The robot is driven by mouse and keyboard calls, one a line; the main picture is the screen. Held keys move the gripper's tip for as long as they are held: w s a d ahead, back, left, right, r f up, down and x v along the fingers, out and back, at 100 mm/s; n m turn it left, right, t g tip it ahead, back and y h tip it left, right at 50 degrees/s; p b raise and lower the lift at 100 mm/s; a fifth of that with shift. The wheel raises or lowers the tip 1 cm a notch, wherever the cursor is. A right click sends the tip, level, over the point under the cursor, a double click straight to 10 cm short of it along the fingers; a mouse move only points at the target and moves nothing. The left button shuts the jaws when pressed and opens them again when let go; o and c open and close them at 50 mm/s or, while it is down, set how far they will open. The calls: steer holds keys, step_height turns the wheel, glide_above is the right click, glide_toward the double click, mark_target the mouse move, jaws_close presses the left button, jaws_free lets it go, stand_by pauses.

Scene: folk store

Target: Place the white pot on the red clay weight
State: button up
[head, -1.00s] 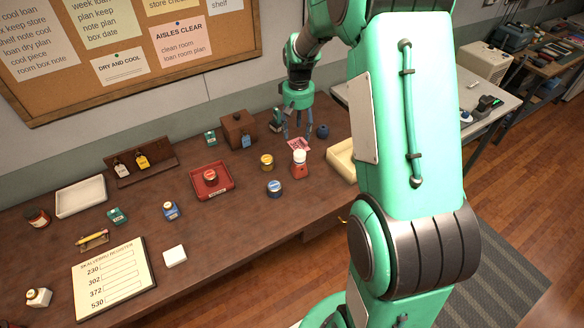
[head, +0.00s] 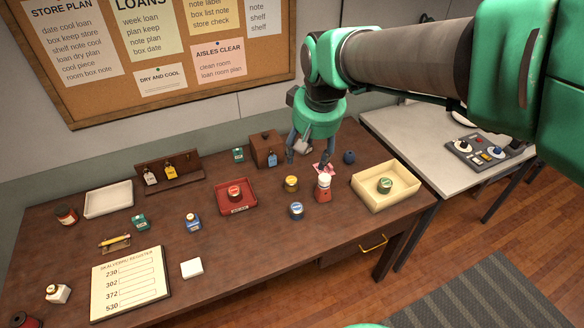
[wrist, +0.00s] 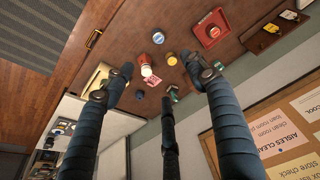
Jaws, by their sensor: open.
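A small white pot-like piece (head: 324,179) sits upright on top of a red piece (head: 324,193), which looks like the red clay weight, near the right part of the brown table. The two touch, but I cannot tell whether they are separate things. In the wrist view the white part (wrist: 143,59) and the red part (wrist: 146,71) show near the left fingertip. My gripper (head: 302,158) is open and empty. It hangs above the table, behind and left of the stack, apart from it.
A pink card (head: 323,169) lies just behind the stack. A blue-topped jar (head: 296,210) and a yellow-topped jar (head: 291,183) stand to its left. A cream tray (head: 411,198) is to its right, a wooden box (head: 265,146) behind. The table's front right is clear.

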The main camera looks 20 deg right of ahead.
steer(key=s+a+r+t, duration=0.1)
steer(key=s+a, duration=0.2)
steer(key=s, duration=0.5)
steer(key=s+a+r+t, duration=0.1)
steer(key=s+a, duration=0.2)
steer(key=s, duration=0.5)
steer(key=shift+s+a+n, duration=0.15)
steer(key=shift+a+n, duration=0.15)
steer(key=shift+f, duration=0.1)
step_height(320, 180, down, 4)
steer(key=b, duration=0.4)
steer(key=shift+f+b, duration=0.2)
steer(key=shift+b, duration=0.1)
